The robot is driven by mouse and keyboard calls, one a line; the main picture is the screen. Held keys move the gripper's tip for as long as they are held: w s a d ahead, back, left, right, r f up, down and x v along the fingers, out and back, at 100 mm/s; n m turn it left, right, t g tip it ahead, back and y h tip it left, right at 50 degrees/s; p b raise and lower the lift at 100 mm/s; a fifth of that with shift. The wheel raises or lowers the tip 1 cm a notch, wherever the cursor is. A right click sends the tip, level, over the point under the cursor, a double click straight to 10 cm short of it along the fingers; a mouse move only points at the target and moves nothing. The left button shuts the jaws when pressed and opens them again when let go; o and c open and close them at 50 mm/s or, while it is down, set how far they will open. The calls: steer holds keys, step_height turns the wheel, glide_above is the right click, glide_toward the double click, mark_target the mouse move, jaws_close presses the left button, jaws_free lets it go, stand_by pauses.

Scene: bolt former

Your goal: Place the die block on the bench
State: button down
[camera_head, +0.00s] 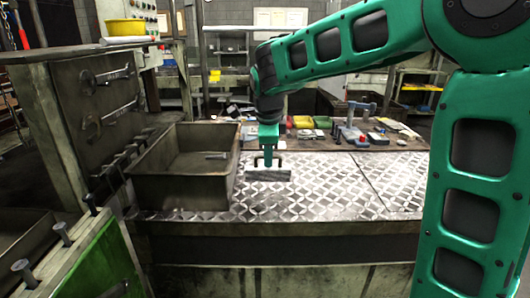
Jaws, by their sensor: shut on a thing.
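My gripper (268,161) points down over the metal bench and is shut on the die block (268,175). The die block is a grey, flat, elongated piece lying crosswise under the fingers. It is at or just above the patterned top of the bench (330,190); I cannot tell whether it touches. The bench top spreads to the right and in front of the block.
An open metal bin (180,190) with a small piece inside stands close left of the gripper. A rail with several bolts (60,233) runs at the left front. Tools and small coloured boxes (303,122) crowd the back. The bench's right part is clear.

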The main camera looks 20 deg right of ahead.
step_height(320, 180, down, 2)
steer(key=shift+f, duration=0.2)
steer(key=c, duration=1.8)
jaws_free()
steer(key=shift+c, duration=0.2)
steer(key=v, duration=1.2)
steer(key=s+d+f+n+g, duration=0.1)
steer(key=s+d+f+n, duration=0.2)
steer(key=s+d, duration=0.35)
steer(key=s+d+f+n+g, duration=0.1)
steer(key=s+d+f+n, duration=0.25)
steer(key=s+d, duration=0.35)
steer(key=s+d+f+n+g+y, duration=0.1)
steer(key=s+f+n, duration=0.3)
steer(key=s, duration=0.5)
steer(key=s+d+f+n+g, duration=0.1)
steer(key=s+d+f+n, duration=0.3)
steer(key=s, duration=0.6)
step_height(320, 180, down, 3)
steer(key=shift+s+r+n+y, duration=0.1)
steer(key=shift+s+n+y, duration=0.15)
steer(key=shift+n+y, duration=0.2)
